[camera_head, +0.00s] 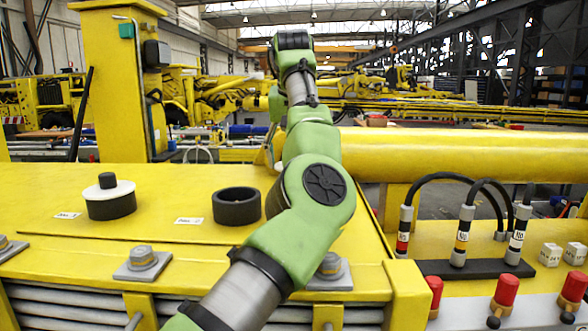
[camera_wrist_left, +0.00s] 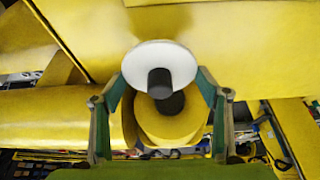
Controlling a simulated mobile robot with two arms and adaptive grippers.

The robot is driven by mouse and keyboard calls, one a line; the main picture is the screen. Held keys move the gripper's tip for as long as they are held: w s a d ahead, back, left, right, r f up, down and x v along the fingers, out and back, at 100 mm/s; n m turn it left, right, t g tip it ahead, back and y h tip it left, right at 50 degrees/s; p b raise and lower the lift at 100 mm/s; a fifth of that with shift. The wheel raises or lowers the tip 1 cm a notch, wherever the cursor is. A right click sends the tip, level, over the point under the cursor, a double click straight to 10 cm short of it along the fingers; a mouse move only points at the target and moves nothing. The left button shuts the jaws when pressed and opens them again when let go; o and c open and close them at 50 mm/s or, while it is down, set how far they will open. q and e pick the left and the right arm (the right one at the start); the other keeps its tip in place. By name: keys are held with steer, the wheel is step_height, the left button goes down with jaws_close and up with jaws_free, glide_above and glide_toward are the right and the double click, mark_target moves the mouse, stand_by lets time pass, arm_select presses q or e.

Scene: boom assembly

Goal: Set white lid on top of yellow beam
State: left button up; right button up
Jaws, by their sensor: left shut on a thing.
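In the left wrist view, a round white lid (camera_wrist_left: 160,65) with a black knob (camera_wrist_left: 160,84) sits between the fingers of my left gripper (camera_wrist_left: 160,88), which is shut on it. The knob faces the camera. Behind the lid is the round yellow end of the yellow beam (camera_wrist_left: 70,116); I cannot tell whether they touch. My right gripper is out of view.
In the head view, another white lid (camera_head: 112,192) with a black knob rests on a black ring on the yellow deck (camera_head: 160,240). An empty black ring (camera_head: 237,207) stands beside it. A yellow post (camera_head: 117,80), bolts, hoses and red-capped fittings (camera_head: 506,291) stand around.

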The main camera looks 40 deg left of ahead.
arm_select(q)
steer(key=shift+w+a+f, duration=0.15)
steer(key=shift+a+f, duration=0.05)
steer(key=shift+f, duration=0.05)
steer(key=shift+s+p+x, duration=0.2)
steer(key=shift+p+x, duration=0.3)
steer(key=shift+x, duration=0.5)
steer(key=shift+f, duration=0.45)
steer(key=shift+f+p, duration=0.25)
steer(key=shift+p, duration=0.05)
steer(key=shift+d+f, duration=0.1)
steer(key=shift+f, duration=0.05)
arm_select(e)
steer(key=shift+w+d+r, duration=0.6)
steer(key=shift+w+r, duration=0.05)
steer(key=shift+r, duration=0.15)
arm_select(q)
steer(key=shift+f, duration=0.2)
steer(key=o, duration=1.3)
steer(key=shift+c, duration=0.2)
